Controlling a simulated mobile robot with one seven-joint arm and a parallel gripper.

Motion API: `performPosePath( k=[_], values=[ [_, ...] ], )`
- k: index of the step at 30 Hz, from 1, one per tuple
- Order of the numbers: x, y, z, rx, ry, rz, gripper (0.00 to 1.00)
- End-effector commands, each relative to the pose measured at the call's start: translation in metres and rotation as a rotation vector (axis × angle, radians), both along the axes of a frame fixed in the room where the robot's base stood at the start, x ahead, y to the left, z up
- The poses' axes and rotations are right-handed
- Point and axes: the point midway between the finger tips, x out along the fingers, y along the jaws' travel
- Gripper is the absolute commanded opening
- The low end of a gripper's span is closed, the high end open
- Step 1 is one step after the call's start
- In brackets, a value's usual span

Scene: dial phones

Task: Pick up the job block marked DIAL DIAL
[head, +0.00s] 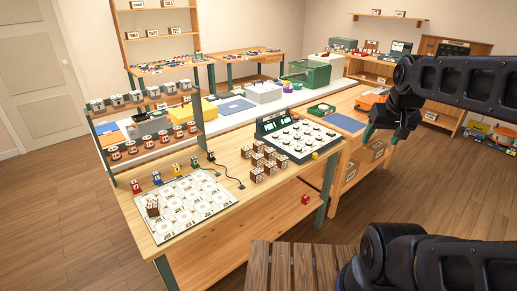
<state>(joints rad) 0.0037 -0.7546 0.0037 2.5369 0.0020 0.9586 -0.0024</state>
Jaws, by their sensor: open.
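Several brown blocks with white marked faces (264,161) stand in a cluster on the near wooden workbench (222,226). Another small block group (152,207) stands on the left part of a white printed mat (190,213). The markings are too small to read, so I cannot tell which block says DIAL DIAL. My gripper (382,136) hangs at the right, past the right end of the near bench, away from the blocks. It is open, with nothing visible between its fingers.
A red block (305,200) shows below the bench edge. A slatted wooden surface (290,262) is in front.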

Motion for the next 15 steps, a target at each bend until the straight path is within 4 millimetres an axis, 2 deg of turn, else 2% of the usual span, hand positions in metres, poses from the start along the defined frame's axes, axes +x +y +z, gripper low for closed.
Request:
performPosePath(
  k=[8,11,15],
  values=[
    [0.003,0.0,0.001,0.001,0.002,-0.003,0.65],
    [0.013,0.002,0.006,0.006,0.009,-0.014,0.65],
    [0.043,0.007,0.017,0.019,0.029,-0.053,0.65]
  ],
)
